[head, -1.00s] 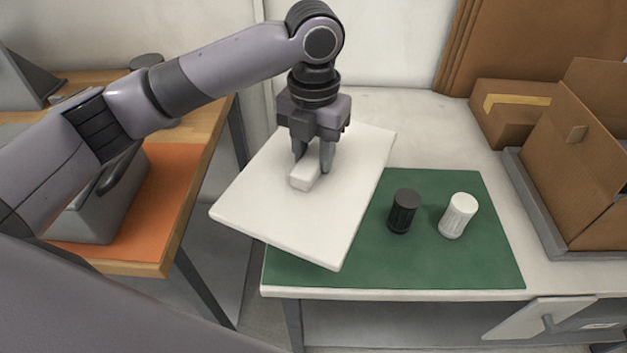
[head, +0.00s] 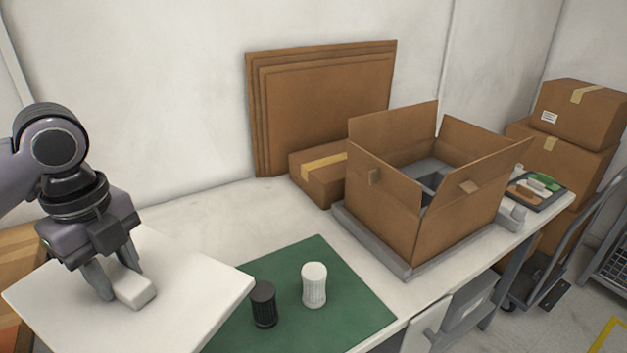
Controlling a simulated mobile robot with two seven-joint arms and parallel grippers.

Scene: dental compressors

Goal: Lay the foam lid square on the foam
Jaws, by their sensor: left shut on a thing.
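The white foam lid (head: 185,290) is a flat square board with a raised block handle (head: 136,291) on top. My left gripper (head: 117,285) is shut on this handle and holds the lid at the lower left, overlapping the green mat's left part in view. The foam (head: 432,168) appears as grey material inside the open cardboard box (head: 385,215), with a dark recess in it. The box's near wall and flaps hide much of it. My right gripper is not in view.
A black ribbed cylinder (head: 263,304) and a white one (head: 314,285) stand on the green mat (head: 350,310). A closed carton (head: 318,172) sits left of the open box. Flat cardboard sheets (head: 325,105) lean on the wall. A small tray (head: 538,190) lies at the right.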

